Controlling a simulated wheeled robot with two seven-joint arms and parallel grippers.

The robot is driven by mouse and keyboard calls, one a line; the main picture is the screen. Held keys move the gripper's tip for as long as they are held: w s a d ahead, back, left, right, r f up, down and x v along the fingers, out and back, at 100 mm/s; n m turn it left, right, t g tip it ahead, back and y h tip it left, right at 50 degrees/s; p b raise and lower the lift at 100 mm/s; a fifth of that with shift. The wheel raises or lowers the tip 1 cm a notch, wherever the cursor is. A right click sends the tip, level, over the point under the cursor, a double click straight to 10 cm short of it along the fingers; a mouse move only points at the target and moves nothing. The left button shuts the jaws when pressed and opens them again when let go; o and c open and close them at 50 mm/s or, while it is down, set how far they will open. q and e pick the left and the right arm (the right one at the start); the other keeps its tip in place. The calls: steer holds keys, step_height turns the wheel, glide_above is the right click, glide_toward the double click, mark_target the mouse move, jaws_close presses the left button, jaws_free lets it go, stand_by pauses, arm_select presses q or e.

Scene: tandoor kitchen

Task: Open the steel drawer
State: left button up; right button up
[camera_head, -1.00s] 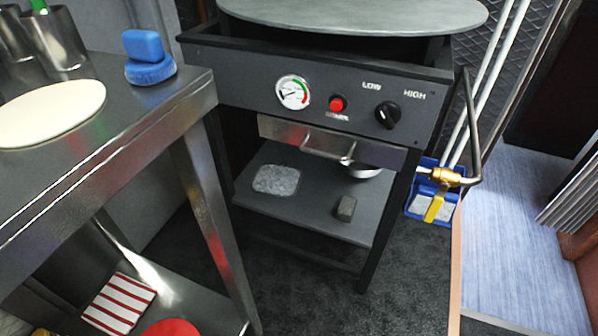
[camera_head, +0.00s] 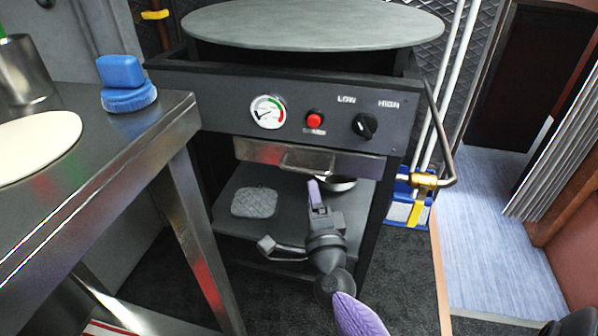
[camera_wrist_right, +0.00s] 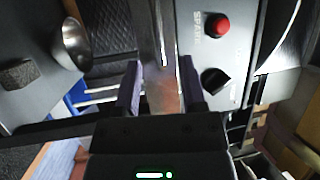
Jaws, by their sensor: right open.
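The steel drawer (camera_head: 262,151) sits under the dark control panel of the oven stand. Its front looks shut, with a bar handle (camera_head: 308,161) across it. My right gripper (camera_head: 314,187) is open and empty, just below and in front of the handle. In the right wrist view, which is turned on its side, the gripper's two fingers (camera_wrist_right: 160,66) stand apart with the steel drawer front (camera_wrist_right: 165,93) showing between them. I cannot tell from these frames whether a finger touches the handle. My left gripper is not in view.
The control panel above has a gauge (camera_head: 268,112), a red button (camera_head: 314,118) and a black knob (camera_head: 365,125). A shelf below holds a grey pad (camera_head: 254,202) and a metal bowl (camera_wrist_right: 71,42). A steel table (camera_head: 160,125) stands close on the left. A blue box (camera_head: 398,211) hangs at right.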

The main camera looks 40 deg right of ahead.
mark_target(307, 171)
steer(key=b+x, duration=0.1)
steer(key=x, duration=0.6)
steer(key=shift+w+d+f, duration=0.1)
jaws_close()
stand_by(0.5)
stand_by(0.6)
